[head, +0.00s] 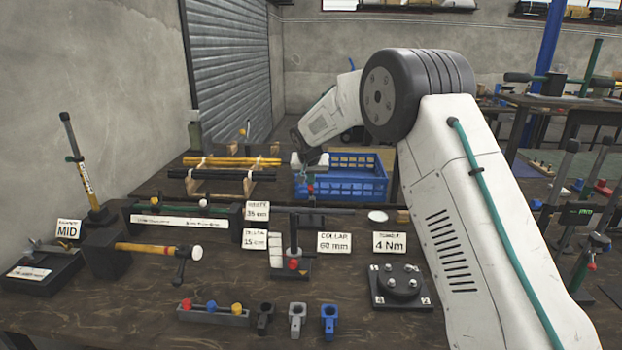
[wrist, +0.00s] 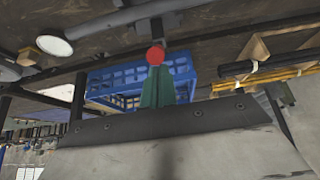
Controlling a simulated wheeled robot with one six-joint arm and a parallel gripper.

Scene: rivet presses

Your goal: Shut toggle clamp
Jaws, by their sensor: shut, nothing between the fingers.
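My gripper (head: 310,182) is past the middle of the bench, in front of the blue crate, and looks small in the head view. Its green fingers (wrist: 158,90) are shut together in the wrist view. A red ball (wrist: 155,56) shows right at their tips, with a dark rod and bar beyond it; I cannot tell whether they touch. A dark upright fixture (head: 293,238) with a red knob (head: 293,264) low on its front stands nearer in the head view. It may be the toggle clamp, but I cannot tell for sure, nor whether it is open.
The blue crate (head: 343,190) stands behind my gripper. Yellow and black rods (head: 232,162) rest on wooden supports to the left. Label cards (head: 334,242), a hammer-like tool (head: 160,248) and a dark bolted plate (head: 402,299) take up the bench. My arm covers the right side.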

